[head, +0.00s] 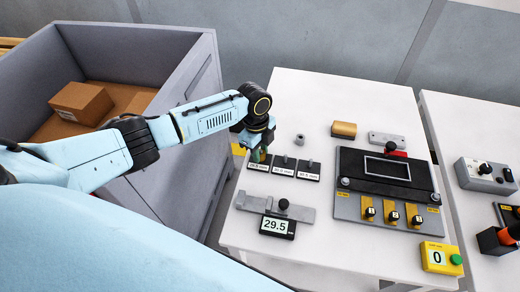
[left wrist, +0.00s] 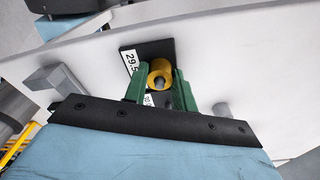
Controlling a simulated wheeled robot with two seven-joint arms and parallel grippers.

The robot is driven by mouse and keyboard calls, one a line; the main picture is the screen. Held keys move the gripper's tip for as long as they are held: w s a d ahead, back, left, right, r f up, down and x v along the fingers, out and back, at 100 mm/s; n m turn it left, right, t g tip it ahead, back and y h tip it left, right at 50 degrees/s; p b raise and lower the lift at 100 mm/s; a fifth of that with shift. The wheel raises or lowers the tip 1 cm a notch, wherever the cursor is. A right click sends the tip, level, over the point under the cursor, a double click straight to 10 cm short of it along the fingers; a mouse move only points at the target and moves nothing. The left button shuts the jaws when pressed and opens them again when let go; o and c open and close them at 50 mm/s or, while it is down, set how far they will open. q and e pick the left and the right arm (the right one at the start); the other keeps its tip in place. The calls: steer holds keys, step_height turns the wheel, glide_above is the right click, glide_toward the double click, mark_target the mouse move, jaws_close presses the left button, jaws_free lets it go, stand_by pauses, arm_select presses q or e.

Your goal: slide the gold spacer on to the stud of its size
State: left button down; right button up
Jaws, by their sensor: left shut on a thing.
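My left gripper (head: 258,150) hangs over the leftmost of three small black plates on the white table. In the left wrist view its green fingers (left wrist: 160,92) are shut on the gold spacer (left wrist: 161,72), a short ring with its hole facing the camera. A grey stud end (left wrist: 159,82) shows in the hole; I cannot tell how far the ring is down around it. Behind is a black plate (left wrist: 152,48) labelled 29.5. The other two plates, the middle one (head: 283,166) and the right one (head: 308,170), carry bare upright studs. My right gripper is not seen.
A small grey cylinder (head: 300,139) stands behind the plates. A gauge (head: 277,226) reading 29.5 lies in front. A grey bin (head: 185,85) stands left of the table.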

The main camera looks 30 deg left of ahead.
arm_select(q)
steer(key=c, duration=1.1)
jaws_free()
steer(key=shift+o, duration=0.2)
steer(key=shift+r, duration=0.1)
step_height(320, 180, up, 13)
steer(key=a+p, duration=0.1)
steer(key=p, duration=0.1)
steer(key=shift+a+r, duration=0.15)
steer(key=shift+a, duration=0.05)
steer(key=shift+w, duration=0.1)
